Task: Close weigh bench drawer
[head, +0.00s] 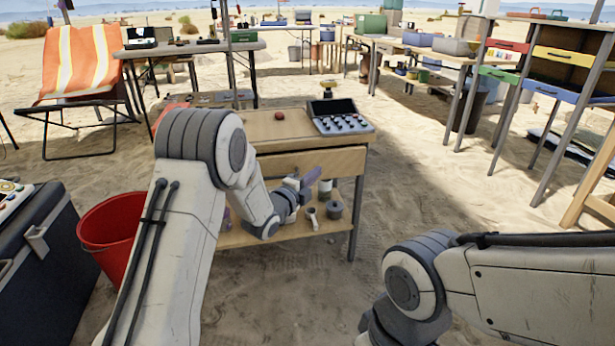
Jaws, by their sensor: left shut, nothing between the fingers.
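The wooden weigh bench (248,131) stands ahead of me at the centre. Its drawer (340,161) shows a pale wooden front under the bench top. A thin dark strip runs along the top of that front; how far it stands out is hard to tell. My left arm hides the drawer's left end. My right arm comes in at the lower right, its gripper out of view.
A dark control panel (340,117) and a reddish stone (280,115) sit on the bench top. Small pots (334,210) stand on the lower shelf. A red bucket (108,240) and dark cooler (45,255) are at left. Sand to the bench's right is clear.

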